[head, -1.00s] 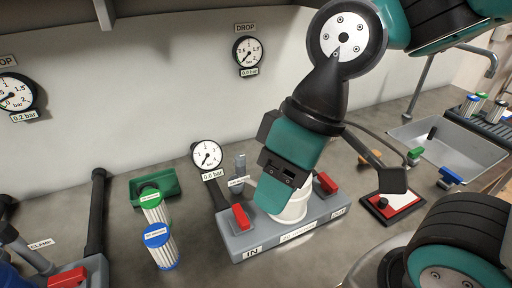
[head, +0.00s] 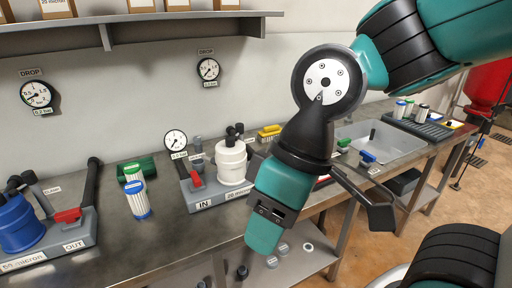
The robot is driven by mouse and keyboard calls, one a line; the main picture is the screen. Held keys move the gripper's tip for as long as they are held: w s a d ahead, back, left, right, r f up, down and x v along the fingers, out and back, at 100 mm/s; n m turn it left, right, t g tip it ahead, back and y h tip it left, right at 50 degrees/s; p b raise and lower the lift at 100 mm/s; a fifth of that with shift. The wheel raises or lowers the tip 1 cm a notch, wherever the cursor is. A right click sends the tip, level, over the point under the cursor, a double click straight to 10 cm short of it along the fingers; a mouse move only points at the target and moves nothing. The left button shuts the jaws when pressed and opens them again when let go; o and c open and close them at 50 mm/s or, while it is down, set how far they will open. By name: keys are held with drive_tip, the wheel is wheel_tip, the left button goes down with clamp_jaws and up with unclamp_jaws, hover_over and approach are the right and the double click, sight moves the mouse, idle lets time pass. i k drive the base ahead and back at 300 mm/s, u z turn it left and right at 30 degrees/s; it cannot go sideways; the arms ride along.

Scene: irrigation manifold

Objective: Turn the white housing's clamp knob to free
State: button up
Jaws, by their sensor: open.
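The white housing (head: 232,163) stands upright on a grey manifold base (head: 201,205) marked IN, with black fittings on its lid. My arm hides the right end of the base.
A red handle (head: 196,181) and a pressure gauge (head: 175,140) are at the base's left end. A blue housing (head: 17,223) is at far left, a sink (head: 375,140) at right.

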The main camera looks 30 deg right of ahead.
sight(239, 127)
drive_tip(key=z, duration=0.8)
drive_tip(key=i, duration=1.1)
drive_tip(key=u, duration=0.8)
